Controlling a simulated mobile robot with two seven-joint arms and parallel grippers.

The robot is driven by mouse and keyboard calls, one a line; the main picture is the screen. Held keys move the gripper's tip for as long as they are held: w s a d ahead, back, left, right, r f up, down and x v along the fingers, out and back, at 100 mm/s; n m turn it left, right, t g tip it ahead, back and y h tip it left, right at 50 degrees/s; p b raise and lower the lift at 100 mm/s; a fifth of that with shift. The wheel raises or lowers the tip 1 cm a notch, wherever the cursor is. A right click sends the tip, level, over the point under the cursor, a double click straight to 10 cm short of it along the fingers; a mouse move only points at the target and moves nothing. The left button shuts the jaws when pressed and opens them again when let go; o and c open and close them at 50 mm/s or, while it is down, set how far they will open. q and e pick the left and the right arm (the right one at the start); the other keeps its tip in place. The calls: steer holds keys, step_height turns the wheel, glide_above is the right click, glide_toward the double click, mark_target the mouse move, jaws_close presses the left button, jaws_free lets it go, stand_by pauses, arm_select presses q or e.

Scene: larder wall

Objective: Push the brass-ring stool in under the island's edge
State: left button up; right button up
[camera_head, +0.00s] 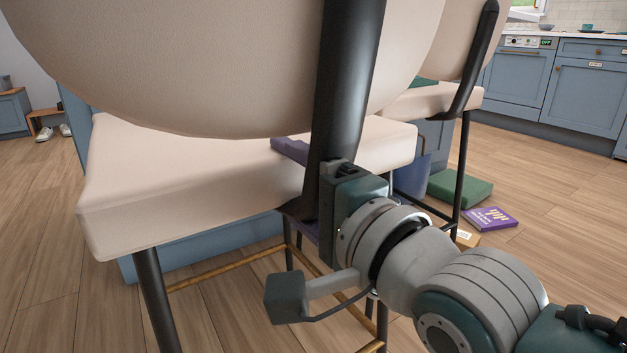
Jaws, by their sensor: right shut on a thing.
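The near stool has a cream seat (180,180), a cream backrest (220,70), black legs and a brass foot ring (225,267). It stands upright and fills much of the head view. My right gripper (318,190) is shut on the stool's black back post, near the seat. Its fingertips are mostly hidden. The blue island (205,255) shows beyond and below the seat. The stool hides most of it, so I cannot tell how far the seat is from its edge. My left gripper is not in view.
A second cream stool (430,100) stands beyond on the right. A green block-like thing (460,188) and a purple book (491,218) lie on the wood floor near its legs. Blue cabinets (585,95) line the far right. Shoes (45,134) sit at the far left.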

jaws_close()
steer(key=shift+f, duration=0.25)
